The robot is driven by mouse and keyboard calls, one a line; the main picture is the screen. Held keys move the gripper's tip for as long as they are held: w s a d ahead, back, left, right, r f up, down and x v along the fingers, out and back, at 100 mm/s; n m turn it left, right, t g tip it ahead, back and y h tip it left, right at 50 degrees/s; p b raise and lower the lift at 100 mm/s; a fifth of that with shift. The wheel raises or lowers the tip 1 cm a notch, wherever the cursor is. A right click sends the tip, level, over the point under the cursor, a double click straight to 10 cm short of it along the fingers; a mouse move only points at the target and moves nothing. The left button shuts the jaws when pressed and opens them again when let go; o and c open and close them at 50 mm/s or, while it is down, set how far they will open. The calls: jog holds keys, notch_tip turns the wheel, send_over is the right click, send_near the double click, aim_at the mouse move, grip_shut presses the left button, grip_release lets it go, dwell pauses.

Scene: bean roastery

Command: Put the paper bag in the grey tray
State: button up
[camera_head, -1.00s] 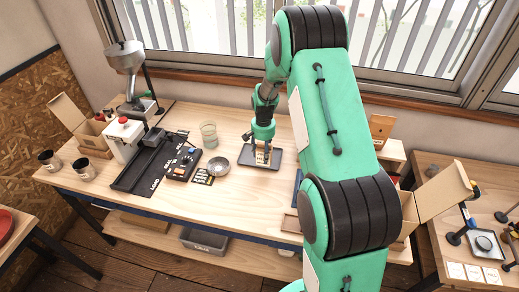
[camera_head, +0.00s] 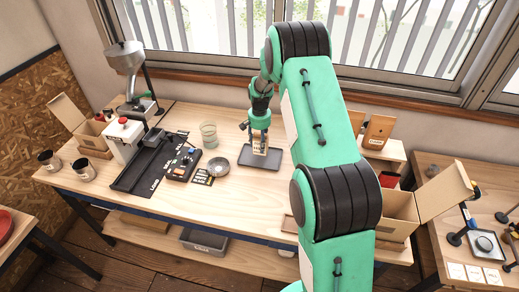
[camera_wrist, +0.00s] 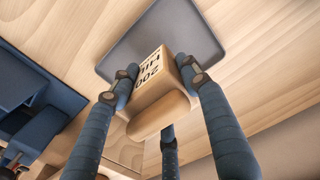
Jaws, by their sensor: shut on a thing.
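The paper bag is a small tan bag with dark printed lettering. In the wrist view the bag (camera_wrist: 158,97) is between the dark fingers of my gripper (camera_wrist: 155,90), which are shut on it. The grey tray (camera_wrist: 140,42) is a shallow dark rectangle behind the bag in that view. In the head view my gripper (camera_head: 260,142) points down over the grey tray (camera_head: 273,162) with the bag (camera_head: 260,151) at its fingertips. Whether the bag touches the tray floor or is slightly above it, I cannot tell.
A metal bowl (camera_head: 219,167) and a glass cup (camera_head: 209,135) stand left of the tray. A black scale or control box (camera_head: 183,166) is further left. An open cardboard box (camera_head: 398,207) stands to the right. The tabletop in front of the tray is clear.

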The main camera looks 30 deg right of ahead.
aim_at(259, 133)
jog(key=shift+f, duration=1.7)
jog(key=shift+f, duration=0.15)
jog(key=o, duration=1.3)
notch_tip(259, 133, up, 11)
jog(key=shift+r, duration=0.2)
jog(key=shift+r+p, duration=0.3)
jog(key=shift+r, duration=0.15)
